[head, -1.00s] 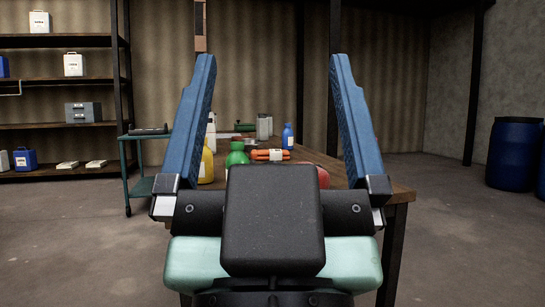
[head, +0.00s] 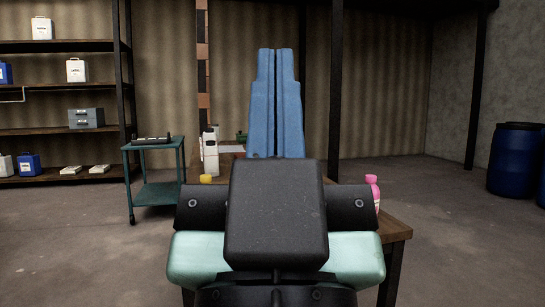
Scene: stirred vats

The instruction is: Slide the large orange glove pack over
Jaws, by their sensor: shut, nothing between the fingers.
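My gripper (head: 277,52) is shut, its two blue fingers pressed together and pointing up in the middle of the head view, with nothing between them. The large orange glove pack is not visible now; my gripper and its wrist cover the middle of the wooden table (head: 397,228), where the pack lay in the earlier view. Only the table's right front corner and a bit of its far left part show.
On the table, a white bottle (head: 210,152) and a yellow cap (head: 206,179) show left of my gripper, and a pink bottle (head: 373,190) shows at the right. A teal cart (head: 155,180) stands left of the table. Blue barrels (head: 516,160) stand far right. The floor at right is clear.

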